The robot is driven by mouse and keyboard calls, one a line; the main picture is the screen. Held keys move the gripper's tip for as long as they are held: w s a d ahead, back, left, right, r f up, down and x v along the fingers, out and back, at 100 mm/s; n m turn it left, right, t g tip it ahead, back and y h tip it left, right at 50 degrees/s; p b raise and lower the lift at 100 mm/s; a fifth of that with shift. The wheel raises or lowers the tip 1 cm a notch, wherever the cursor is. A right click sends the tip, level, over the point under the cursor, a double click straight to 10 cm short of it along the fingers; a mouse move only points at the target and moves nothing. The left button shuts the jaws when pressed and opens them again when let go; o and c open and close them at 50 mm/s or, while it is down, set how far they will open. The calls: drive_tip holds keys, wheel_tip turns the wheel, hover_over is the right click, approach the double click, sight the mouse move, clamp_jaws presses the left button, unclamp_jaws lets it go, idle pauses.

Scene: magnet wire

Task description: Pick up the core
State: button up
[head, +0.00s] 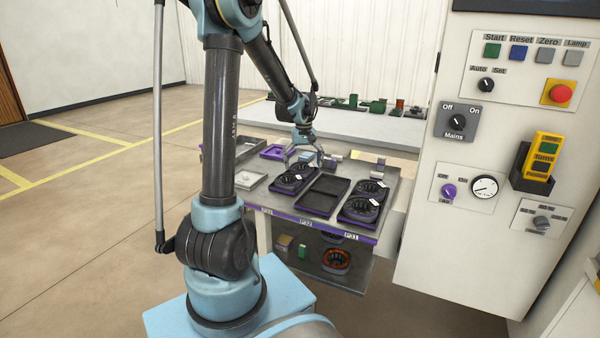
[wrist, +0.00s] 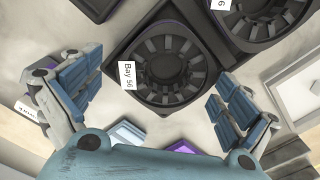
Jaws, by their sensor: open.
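A dark ring-shaped core (wrist: 136,74) with inner slots lies flat in a dark holder in the wrist view, beside a white tag reading "Bay 56". A second similar core (wrist: 243,24) is partly cut off at the top right. In the head view, dark cores lie in the left tray (head: 270,188) and the right tray (head: 341,219). My gripper (head: 304,158) is open and empty, pointing down above the back of the left tray. In the wrist view its two fingers (wrist: 160,84) are spread wide on either side of the lower part of the tagged core, apart from it.
An empty dark tray (head: 325,195) stands between the two core trays. Grey and purple trays (head: 273,152) and small blocks lie farther back. A control cabinet (head: 418,235) rises close on the right. A lower shelf (head: 310,265) holds more parts.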

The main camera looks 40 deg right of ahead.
drive_tip(key=shift+c, duration=0.2)
drive_tip(key=c, duration=1.2)
drive_tip(key=shift+r, duration=0.15)
drive_tip(key=shift+c, duration=0.2)
